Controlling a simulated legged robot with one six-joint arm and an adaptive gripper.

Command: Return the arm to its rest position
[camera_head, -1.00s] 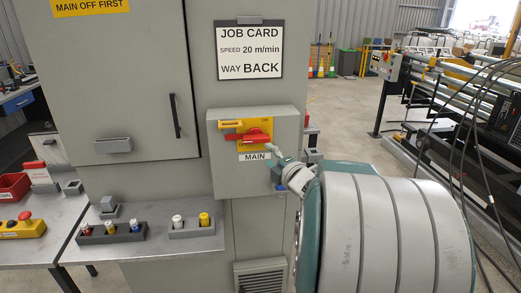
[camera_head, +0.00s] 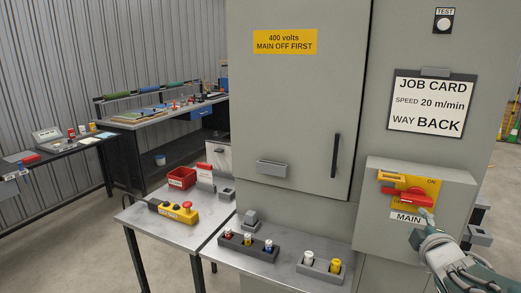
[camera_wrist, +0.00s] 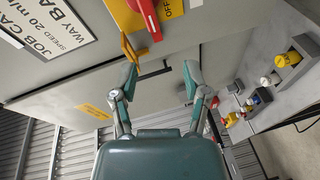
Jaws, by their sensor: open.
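My gripper (camera_head: 428,222) shows at the lower right of the head view, in front of the main switch box (camera_head: 375,215). Its tip is close to the red switch handle (camera_head: 408,197); whether they touch cannot be told. In the wrist view the two fingers of my gripper (camera_wrist: 160,80) are spread apart with nothing between them. The red handle (camera_wrist: 150,18) and a yellow lever (camera_wrist: 130,48) show just beyond the fingers there. Most of my arm is outside the head view.
A grey cabinet (camera_head: 298,110) with a job card (camera_head: 432,103) stands close ahead. Open floor lies at the left.

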